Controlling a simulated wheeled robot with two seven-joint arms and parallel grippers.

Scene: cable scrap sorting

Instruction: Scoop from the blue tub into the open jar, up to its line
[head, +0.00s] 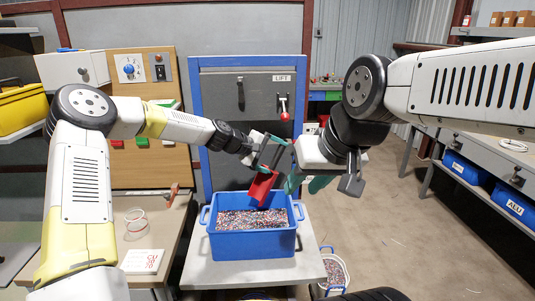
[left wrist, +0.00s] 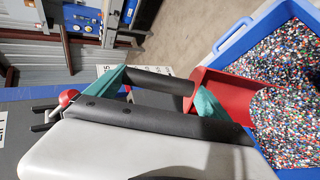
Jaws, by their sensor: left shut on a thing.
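The blue tub (head: 250,245) stands on the grey table in front of me, filled with mixed coloured granules (head: 252,219). My left gripper (head: 270,157) is shut on the red scoop (head: 262,189) by its dark handle, above the tub's back part. In the left wrist view the scoop (left wrist: 215,84) is tilted beside the tub's edge; I cannot tell whether it holds granules. A small clear open jar (head: 135,221) stands on the left bench; its line and fill are too small to read. My right gripper (head: 308,183) looks open and empty, right of the scoop.
A grey panel marked LIFT (head: 250,95) with a red-knobbed lever stands behind the tub. A white bucket (head: 336,274) of granules is on the floor to the right.

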